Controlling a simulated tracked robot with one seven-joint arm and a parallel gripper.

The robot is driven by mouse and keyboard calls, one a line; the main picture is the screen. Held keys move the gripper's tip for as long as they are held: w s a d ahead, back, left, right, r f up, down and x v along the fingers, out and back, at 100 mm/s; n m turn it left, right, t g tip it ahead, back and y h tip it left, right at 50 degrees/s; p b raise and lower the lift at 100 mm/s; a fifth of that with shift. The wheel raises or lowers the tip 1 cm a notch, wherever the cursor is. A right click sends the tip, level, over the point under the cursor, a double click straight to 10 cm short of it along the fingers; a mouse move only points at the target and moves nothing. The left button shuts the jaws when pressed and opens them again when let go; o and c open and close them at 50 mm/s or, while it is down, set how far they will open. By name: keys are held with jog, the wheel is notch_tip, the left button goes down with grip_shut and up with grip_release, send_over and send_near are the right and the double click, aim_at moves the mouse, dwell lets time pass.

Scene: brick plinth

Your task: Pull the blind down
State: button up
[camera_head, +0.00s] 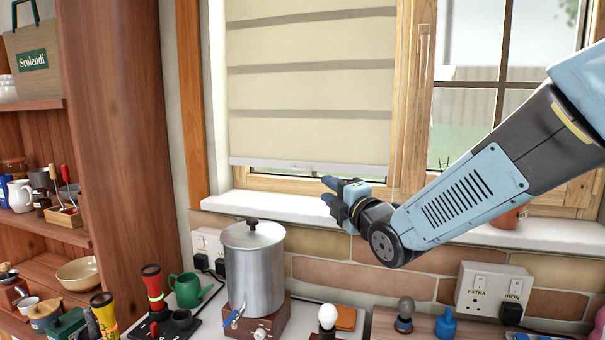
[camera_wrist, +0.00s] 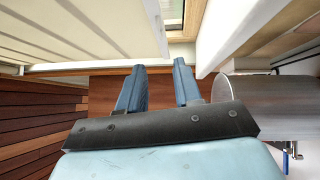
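The cream blind (camera_head: 310,90) with grey-brown horizontal bands hangs over the left window. Its pale bottom bar (camera_head: 300,166) is a little above the sill, leaving a narrow strip of window frame uncovered. In the wrist view the blind (camera_wrist: 75,25) fills the upper left, with its bar edge (camera_wrist: 155,28) near the top middle. My gripper (camera_head: 327,191) is just below the bar, toward the blind's right end. In the wrist view its two blue fingers (camera_wrist: 159,66) are apart with nothing visible between them. I cannot tell whether a finger touches the bar.
The white sill (camera_head: 270,204) runs close below my gripper. A metal pot (camera_head: 252,268) stands on the counter to the lower left; it also shows at the right in the wrist view (camera_wrist: 272,105). A terracotta pot (camera_head: 508,217) sits on the sill. Shelves (camera_head: 40,225) are at the left.

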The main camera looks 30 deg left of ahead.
jog(key=x, duration=1.3)
jog(key=shift+w+a, duration=0.3)
grip_shut()
dwell(1.1)
